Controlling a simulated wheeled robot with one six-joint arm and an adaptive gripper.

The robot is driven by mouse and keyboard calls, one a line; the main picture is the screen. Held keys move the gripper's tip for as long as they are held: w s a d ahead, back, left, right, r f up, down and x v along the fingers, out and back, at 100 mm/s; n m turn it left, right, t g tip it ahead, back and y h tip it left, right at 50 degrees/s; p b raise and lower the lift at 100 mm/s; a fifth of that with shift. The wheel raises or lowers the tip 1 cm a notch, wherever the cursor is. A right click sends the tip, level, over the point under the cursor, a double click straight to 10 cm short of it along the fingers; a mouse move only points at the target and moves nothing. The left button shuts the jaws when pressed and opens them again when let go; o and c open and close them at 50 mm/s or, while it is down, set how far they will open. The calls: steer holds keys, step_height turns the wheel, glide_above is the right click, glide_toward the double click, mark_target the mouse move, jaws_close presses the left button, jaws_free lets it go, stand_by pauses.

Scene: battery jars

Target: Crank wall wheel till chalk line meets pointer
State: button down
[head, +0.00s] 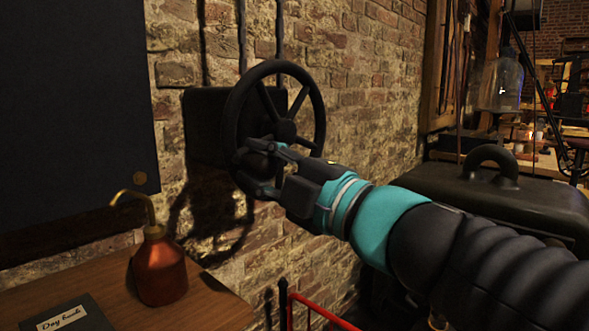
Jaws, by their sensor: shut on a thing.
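A black spoked wall wheel (317,103) is mounted on a dark box (205,125) on the brick wall. My gripper (256,168) is at the lower left of the wheel, shut on part of it; its fingers hide the exact spot held. I cannot make out a chalk line or a pointer on the wheel or the box. The wheel's lower part is partly hidden behind my gripper.
A copper oil can (160,268) and a dark labelled book (68,318) are on a wooden table (215,308) at the lower left. A red rail (318,310) stands below my arm. A dark case with a handle (500,190) is at the right.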

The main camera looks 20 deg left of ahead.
steer(key=shift+s+r+m, duration=0.2)
steer(key=shift+r+m, duration=0.1)
steer(key=shift+r, duration=0.1)
steer(key=shift+w+f, duration=0.1)
